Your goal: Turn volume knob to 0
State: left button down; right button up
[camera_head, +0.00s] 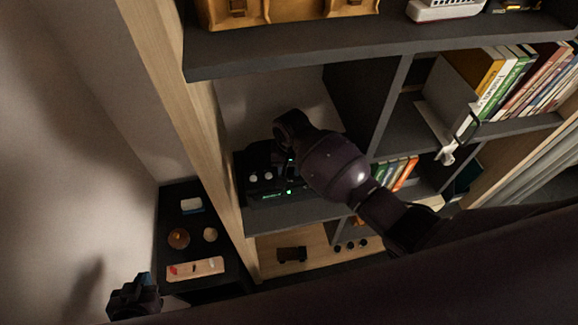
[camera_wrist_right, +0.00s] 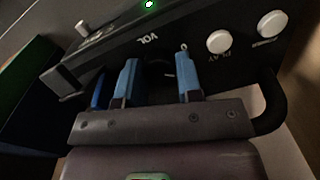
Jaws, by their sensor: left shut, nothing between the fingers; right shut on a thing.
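The black audio device (camera_head: 275,200) sits on a shelf in the head view, with a small green display and pale buttons. In the right wrist view its front panel (camera_wrist_right: 205,75) carries a "VOL" label, a PLAY button (camera_wrist_right: 219,41) and another white button (camera_wrist_right: 271,24). A small 0-like mark shows by the right fingertip. My right gripper (camera_wrist_right: 157,78) has its blue fingers on either side of the dark volume knob (camera_wrist_right: 156,72), shut on it; the knob's pointer is hard to make out. My left gripper (camera_head: 135,297) is at the lower left of the head view, shut and away from the device.
A dark side stand (camera_head: 225,254) with small objects stands left of the shelf's wooden side panel (camera_head: 190,120). Books (camera_head: 525,80) fill the right compartments. A shelf board (camera_head: 290,57) runs above the device. A toy-like dark object (camera_head: 291,254) sits on the lower shelf.

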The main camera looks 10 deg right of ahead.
aim_at(290, 169)
jog(key=shift+n, duration=1.7)
jog(key=o, duration=0.9)
jog(key=shift+o, duration=0.2)
jog(key=shift+r, duration=0.1)
notch_tip(290, 169, up, 11)
jog(key=shift+d, duration=0.2)
jog(key=shift+f, duration=0.2)
